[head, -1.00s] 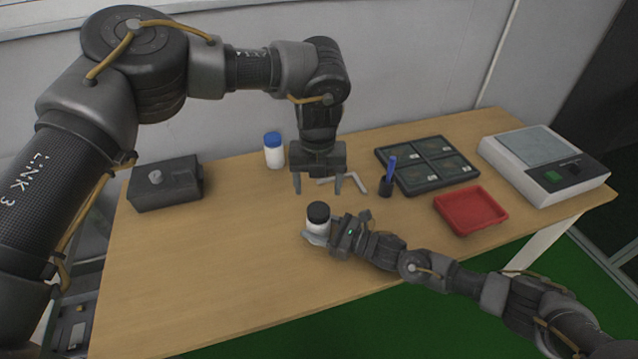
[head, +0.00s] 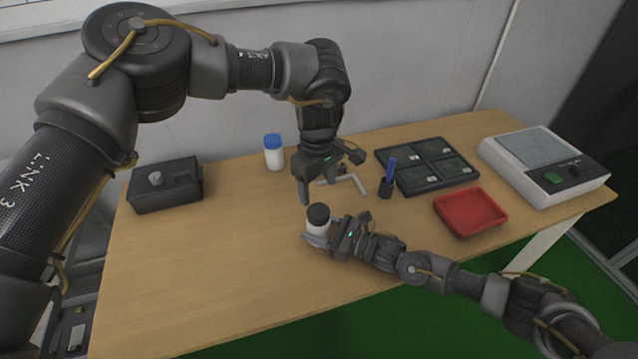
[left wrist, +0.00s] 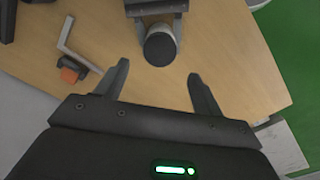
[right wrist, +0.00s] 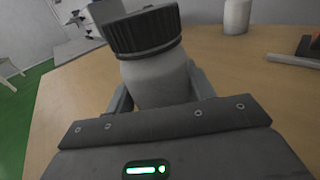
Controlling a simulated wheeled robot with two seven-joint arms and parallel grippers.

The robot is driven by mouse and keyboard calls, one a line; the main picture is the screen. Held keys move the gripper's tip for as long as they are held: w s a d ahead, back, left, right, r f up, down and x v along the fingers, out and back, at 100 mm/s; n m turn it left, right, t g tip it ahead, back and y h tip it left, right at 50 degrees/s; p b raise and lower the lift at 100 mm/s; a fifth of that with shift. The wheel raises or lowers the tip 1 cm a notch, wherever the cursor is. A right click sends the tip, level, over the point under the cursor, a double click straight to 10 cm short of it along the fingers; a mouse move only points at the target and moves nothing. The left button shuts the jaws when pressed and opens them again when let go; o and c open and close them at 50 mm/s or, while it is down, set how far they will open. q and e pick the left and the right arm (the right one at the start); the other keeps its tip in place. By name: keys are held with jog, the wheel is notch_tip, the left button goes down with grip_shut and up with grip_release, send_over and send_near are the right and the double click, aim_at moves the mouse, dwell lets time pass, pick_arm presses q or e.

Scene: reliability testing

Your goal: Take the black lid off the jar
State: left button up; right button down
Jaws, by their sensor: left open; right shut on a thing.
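The white jar (head: 317,228) stands upright near the middle of the table with its black lid (head: 318,213) on top. My right gripper (head: 318,238) is shut on the jar's body from the right. In the right wrist view the jar (right wrist: 160,80) sits between the fingers, and the ribbed black lid (right wrist: 142,32) is above them. My left gripper (head: 322,182) is open and empty, above and behind the jar. In the left wrist view the lid (left wrist: 160,49) lies beyond the open fingertips (left wrist: 160,75), not touching them.
Behind are a white bottle with a blue cap (head: 274,153), a grey angled bar (head: 357,184) and a dark holder with a blue item (head: 388,178). To the right are a black compartment tray (head: 437,182), a red tray (head: 490,230) and a white device (head: 520,178). A dark box (head: 170,190) stands left. The front left is clear.

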aim_at(318, 211)
pick_arm(q)
jog(key=shift+m, duration=0.7)
jog(key=shift+f, duration=4)
jog(key=shift+c, duration=0.2)
